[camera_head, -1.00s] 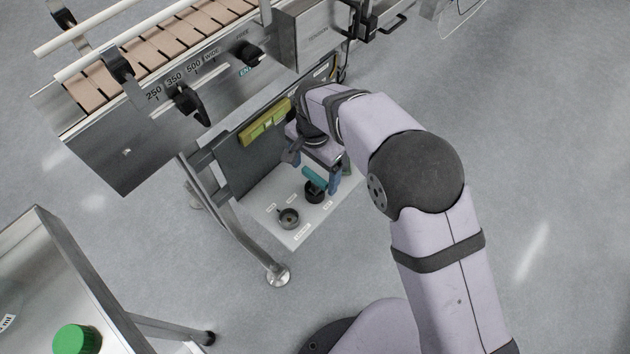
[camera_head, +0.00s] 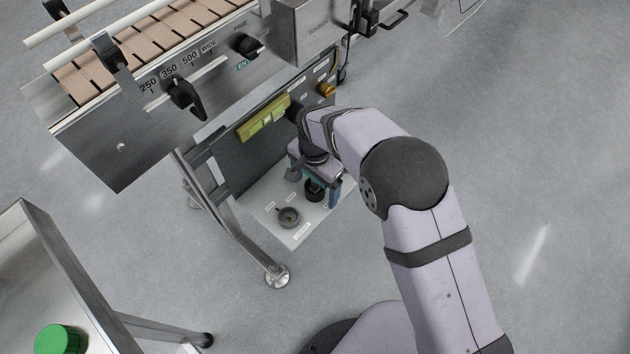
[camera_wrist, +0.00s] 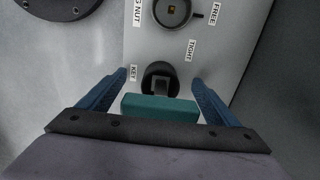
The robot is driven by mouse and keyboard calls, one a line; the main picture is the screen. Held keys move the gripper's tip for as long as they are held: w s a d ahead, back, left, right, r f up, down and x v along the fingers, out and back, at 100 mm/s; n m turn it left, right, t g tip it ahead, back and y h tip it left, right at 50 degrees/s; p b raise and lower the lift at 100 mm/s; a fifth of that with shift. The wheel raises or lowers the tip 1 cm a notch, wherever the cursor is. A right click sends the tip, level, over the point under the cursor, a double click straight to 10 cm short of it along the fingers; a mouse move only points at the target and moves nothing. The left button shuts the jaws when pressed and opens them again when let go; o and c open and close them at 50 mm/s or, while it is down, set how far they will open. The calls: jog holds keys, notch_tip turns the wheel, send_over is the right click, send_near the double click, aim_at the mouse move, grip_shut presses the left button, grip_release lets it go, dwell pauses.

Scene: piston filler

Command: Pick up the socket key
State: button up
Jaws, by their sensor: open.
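The socket key (camera_wrist: 160,108) shows a teal crossbar handle in the wrist view, by a black round piece (camera_wrist: 160,78) at the KEY label. Whether that round piece is the key's own socket or its holder I cannot tell. My gripper (camera_wrist: 159,77) is open, its blue fingers on either side of the key, with no clear contact. In the head view my gripper (camera_head: 312,190) is over the shelf and mostly hides the key.
The white labelled shelf (camera_head: 292,238) carries a grey round fitting (camera_head: 288,217) with a side pin. A dark panel with a yellow-green block (camera_head: 263,123) stands behind. The conveyor (camera_head: 150,60) is above. A steel table with a green cap (camera_head: 60,340) is at lower left.

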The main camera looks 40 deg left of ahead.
jog(key=c, duration=1.1)
jog(key=shift+c, duration=0.2)
jog(key=shift+r, duration=0.15)
